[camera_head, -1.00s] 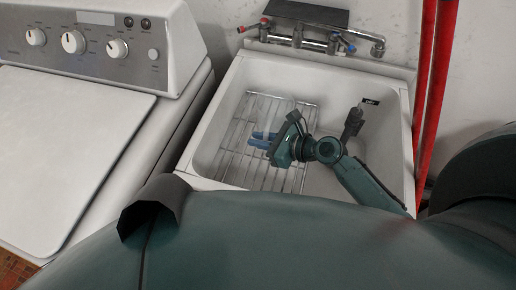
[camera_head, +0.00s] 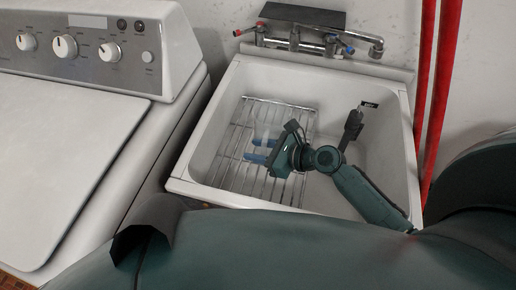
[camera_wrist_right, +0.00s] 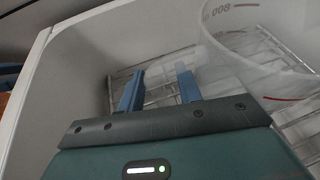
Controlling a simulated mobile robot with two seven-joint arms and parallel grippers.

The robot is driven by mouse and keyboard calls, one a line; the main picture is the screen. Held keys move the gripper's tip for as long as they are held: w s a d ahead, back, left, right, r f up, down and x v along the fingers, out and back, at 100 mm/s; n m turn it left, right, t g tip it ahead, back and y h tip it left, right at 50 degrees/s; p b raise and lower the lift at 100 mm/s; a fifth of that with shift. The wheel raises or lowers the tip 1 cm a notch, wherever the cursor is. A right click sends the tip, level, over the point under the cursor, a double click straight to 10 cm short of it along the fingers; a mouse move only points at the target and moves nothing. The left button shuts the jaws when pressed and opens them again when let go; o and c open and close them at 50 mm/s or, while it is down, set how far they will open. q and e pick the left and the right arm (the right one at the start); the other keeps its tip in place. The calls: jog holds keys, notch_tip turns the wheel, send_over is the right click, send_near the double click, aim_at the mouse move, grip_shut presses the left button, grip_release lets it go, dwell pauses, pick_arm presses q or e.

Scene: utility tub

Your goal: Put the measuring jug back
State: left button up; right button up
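The measuring jug (camera_wrist_right: 262,60) is clear plastic with printed graduations and a red mark. It shows at the upper right of the right wrist view, over the wire rack. In the head view it is a faint pale shape (camera_head: 266,129), hard to make out, just beyond my fingers. My right gripper (camera_head: 258,151) is inside the tub above the rack. The jug is to the right of the fingers there. Whether it touches them is unclear. My left gripper is not in view.
The wire rack (camera_head: 237,140) covers the left part of the white utility tub (camera_head: 208,128). A faucet (camera_head: 310,42) is on the back wall. A dark fitting (camera_head: 352,126) is at the tub's right. A washing machine (camera_head: 75,125) stands left; red pipes (camera_head: 432,95) run at right.

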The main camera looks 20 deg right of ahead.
jog(key=shift+r, duration=0.2)
jog(key=v, duration=1.2)
